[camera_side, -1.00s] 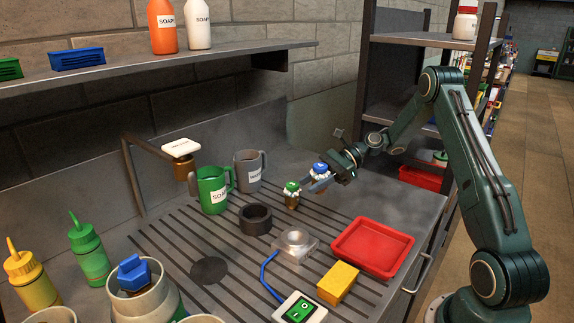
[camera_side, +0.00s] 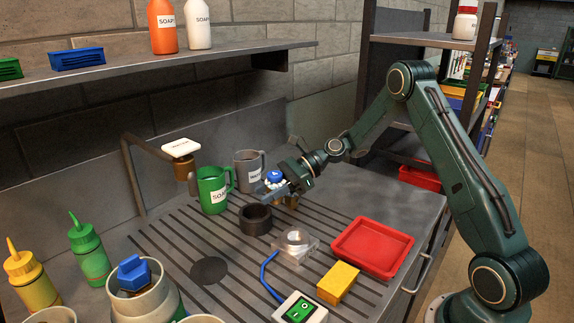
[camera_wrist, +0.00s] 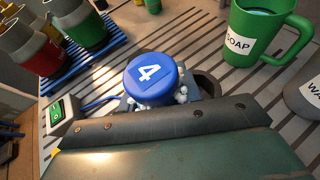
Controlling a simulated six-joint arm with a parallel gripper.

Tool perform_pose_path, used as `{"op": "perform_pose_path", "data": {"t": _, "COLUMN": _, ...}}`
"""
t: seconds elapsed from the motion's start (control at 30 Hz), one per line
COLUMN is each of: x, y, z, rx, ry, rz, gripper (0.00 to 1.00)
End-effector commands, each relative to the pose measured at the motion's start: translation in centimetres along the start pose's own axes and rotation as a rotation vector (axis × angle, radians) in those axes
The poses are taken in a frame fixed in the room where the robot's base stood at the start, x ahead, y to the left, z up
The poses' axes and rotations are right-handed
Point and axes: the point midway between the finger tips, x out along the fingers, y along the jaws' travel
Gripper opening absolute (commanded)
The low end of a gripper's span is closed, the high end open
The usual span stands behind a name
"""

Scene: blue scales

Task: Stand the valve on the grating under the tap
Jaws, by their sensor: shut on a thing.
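The valve, with a round blue cap (camera_side: 274,176), is held in my gripper (camera_side: 276,188) above the grating (camera_side: 178,238), right of the dark ring. In the wrist view its blue cap (camera_wrist: 150,78) faces the camera and shows a white 4, with white knobs below it. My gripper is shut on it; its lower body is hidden. The tap (camera_side: 135,165) stands at the left back, with a white plate and a brown nozzle (camera_side: 183,169) over the grating. The held valve is well to the right of the tap.
A green soap mug (camera_side: 212,192) and a grey mug (camera_side: 246,172) stand between tap and gripper. A dark ring (camera_side: 255,220), clear block (camera_side: 296,246), yellow sponge (camera_side: 338,284) and red tray (camera_side: 373,247) lie in front. Left of the ring, the grating is clear around a dark disc (camera_side: 209,270).

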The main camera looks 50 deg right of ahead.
Motion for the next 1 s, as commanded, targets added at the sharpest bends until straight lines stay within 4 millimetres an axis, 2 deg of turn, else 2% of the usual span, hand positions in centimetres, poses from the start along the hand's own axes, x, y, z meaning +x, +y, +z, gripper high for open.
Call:
{"op": "perform_pose_path", "data": {"t": 0.03, "x": 1.5, "y": 0.4, "z": 0.7, "rx": -0.002, "ry": 0.000, "rz": 0.004, "gripper": 0.03}}
{"op": "perform_pose_path", "data": {"t": 0.2, "x": 6.0, "y": 1.3, "z": 2.6, "rx": 0.003, "ry": 0.002, "rz": -0.006, "gripper": 0.03}}
{"op": "perform_pose_path", "data": {"t": 0.6, "x": 15.1, "y": 5.2, "z": 6.5, "rx": -0.008, "ry": -0.002, "rz": -0.029, "gripper": 0.03}}
{"op": "perform_pose_path", "data": {"t": 0.8, "x": 17.5, "y": 6.8, "z": 7.6, "rx": -0.014, "ry": -0.008, "rz": -0.037, "gripper": 0.03}}
{"op": "perform_pose_path", "data": {"t": 1.0, "x": 18.2, "y": 7.3, "z": 7.9, "rx": -0.017, "ry": -0.009, "rz": -0.042, "gripper": 0.03}}
